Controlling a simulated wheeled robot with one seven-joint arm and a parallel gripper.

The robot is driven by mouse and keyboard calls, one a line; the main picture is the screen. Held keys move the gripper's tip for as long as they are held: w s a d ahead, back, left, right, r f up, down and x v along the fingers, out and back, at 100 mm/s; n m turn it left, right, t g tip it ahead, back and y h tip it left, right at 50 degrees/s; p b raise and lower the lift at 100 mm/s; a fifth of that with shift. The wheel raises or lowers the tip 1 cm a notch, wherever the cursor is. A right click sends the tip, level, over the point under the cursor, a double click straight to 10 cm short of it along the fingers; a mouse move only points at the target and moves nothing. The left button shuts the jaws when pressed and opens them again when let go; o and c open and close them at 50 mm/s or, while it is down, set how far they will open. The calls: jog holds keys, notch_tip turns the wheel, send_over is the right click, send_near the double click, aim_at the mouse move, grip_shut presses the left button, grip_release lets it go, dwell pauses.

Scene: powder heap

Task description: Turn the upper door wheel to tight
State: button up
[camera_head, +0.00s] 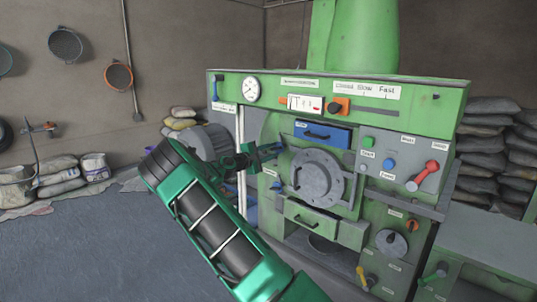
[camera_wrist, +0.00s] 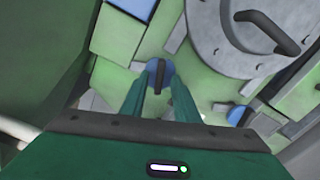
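A small blue round wheel with a black bar handle (camera_wrist: 158,76) is at the upper centre of the wrist view, at the edge of the round grey door (camera_head: 318,175); it looks like the upper door wheel. In the head view my gripper hides most of it. My gripper (camera_wrist: 157,88) points at this wheel, with one green finger on each side of the bar. Blue shows between bar and fingers, so it looks open; contact cannot be told. In the head view my gripper (camera_head: 272,150) is left of the door. A second blue wheel (camera_wrist: 240,115) shows lower right in the wrist view.
The green machine carries a blue drawer (camera_head: 322,135) above the door and a green drawer (camera_head: 312,217) below it. The door's dark handle (camera_wrist: 268,31) sticks out near my gripper. Open floor lies at left.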

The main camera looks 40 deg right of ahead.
jog(key=shift+c, duration=0.7)
grip_shut()
jog(key=m, duration=0.5)
jog(key=shift+f, duration=0.1)
jog(key=m, duration=0.4)
jog(key=shift+m, duration=0.4)
jog(key=m, duration=1.1)
jog(key=shift+a+f+m, duration=0.1)
jog(key=shift+m, duration=0.3)
